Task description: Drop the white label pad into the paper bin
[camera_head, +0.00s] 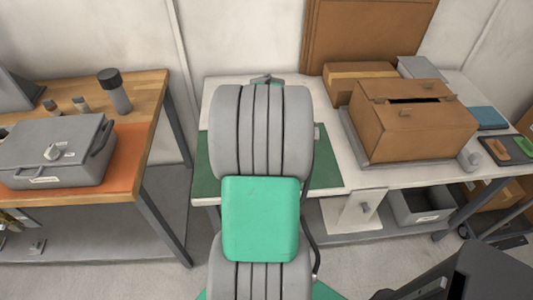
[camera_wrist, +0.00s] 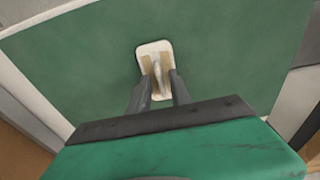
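A white label pad (camera_wrist: 146,49) with tan patches and a raised light grip in its middle shows in the wrist view, over the green mat (camera_wrist: 220,50). My gripper (camera_wrist: 159,77) is open, with one dark finger on each side of the raised grip. I cannot tell whether the fingers touch it. In the head view my arm hides the pad and the gripper's fingers. A grey open bin (camera_head: 425,217) with a white label stands low under the right part of the white table; I cannot tell for certain that it is the paper bin.
A cardboard box (camera_head: 410,125) with a slot in its top stands on the white table (camera_head: 335,125). Blue (camera_head: 488,118) and dark trays lie to its right. A wooden bench (camera_head: 140,95) with a grey case (camera_head: 55,150) stands at left. Bare floor lies between them.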

